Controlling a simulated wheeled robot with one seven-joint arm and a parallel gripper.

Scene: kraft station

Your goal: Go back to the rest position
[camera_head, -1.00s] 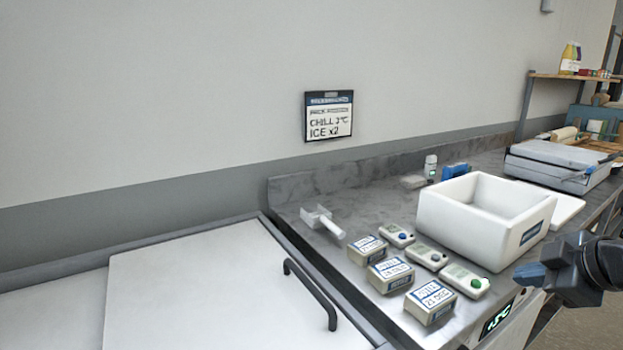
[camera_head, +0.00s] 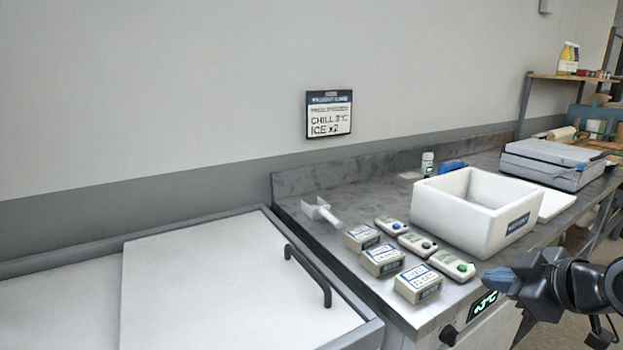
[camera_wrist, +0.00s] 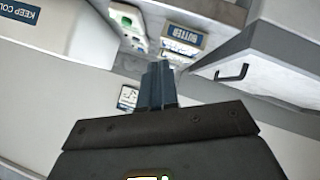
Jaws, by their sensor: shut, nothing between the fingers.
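My gripper (camera_head: 492,279) is at the right of the head view, in front of the counter's front edge and beside the row of small devices. Its fingers are together and hold nothing. In the wrist view the shut fingers (camera_wrist: 158,84) point up the picture, toward the counter front. The rest of my arm runs off the right edge of the head view.
The counter (camera_head: 345,185) carries a white foam box (camera_head: 465,218), several labelled boxes (camera_head: 417,282), devices with coloured buttons (camera_head: 452,266) and a white scoop (camera_head: 321,212). A white lid with a dark handle (camera_head: 308,275) lies left. A sign (camera_head: 329,114) hangs on the wall.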

